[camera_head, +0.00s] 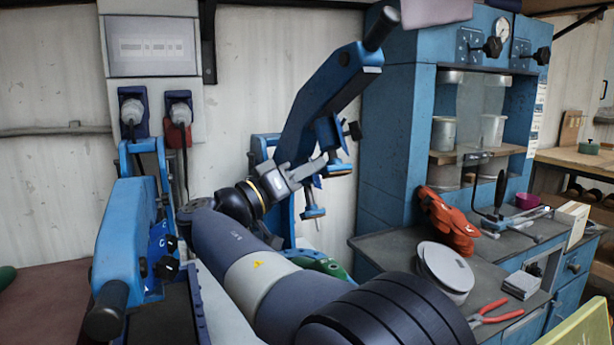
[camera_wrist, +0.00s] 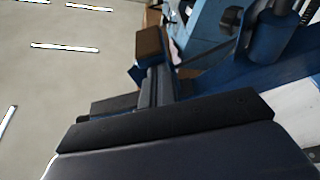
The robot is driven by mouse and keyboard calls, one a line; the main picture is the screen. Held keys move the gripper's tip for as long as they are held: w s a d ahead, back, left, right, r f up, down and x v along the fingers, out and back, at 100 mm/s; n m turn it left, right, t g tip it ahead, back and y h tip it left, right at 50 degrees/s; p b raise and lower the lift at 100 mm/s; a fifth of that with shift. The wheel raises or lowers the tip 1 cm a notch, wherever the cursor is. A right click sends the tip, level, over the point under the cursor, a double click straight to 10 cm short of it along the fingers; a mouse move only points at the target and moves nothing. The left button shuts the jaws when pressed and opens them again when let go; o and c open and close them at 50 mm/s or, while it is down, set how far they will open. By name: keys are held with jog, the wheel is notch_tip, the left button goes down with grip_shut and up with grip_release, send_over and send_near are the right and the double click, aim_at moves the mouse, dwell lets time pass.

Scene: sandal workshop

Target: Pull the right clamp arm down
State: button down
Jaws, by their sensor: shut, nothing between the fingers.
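The right clamp arm (camera_head: 322,98) is a long blue bar. It is raised and slants up to the right, with a black handle (camera_head: 381,28) at its top end. My gripper (camera_head: 312,170) is shut and empty, beside the lower part of that bar and below its handle. I cannot tell whether it touches the bar. In the wrist view my gripper (camera_wrist: 153,85) is closed, with blue clamp parts (camera_wrist: 215,50) close by on the right. My arm hides much of the right clamp's base.
The left clamp arm (camera_head: 120,235) is lowered, its black handle (camera_head: 107,311) pointing toward me. A blue cabinet (camera_head: 392,130) stands close on the right. Its bench holds an orange sandal form (camera_head: 450,222), white discs (camera_head: 446,266) and red pliers (camera_head: 496,313).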

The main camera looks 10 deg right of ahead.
notch_tip(320, 180, down, 15)
jog(key=s+m+g+b, duration=0.1)
jog(key=m+b, duration=0.1)
jog(key=b, duration=1.2)
jog(key=shift+r+m+h, duration=0.2)
jog(key=shift+m+h, duration=0.1)
jog(key=shift+m, duration=0.1)
jog(key=shift+d, duration=0.1)
jog(key=shift+r, duration=0.1)
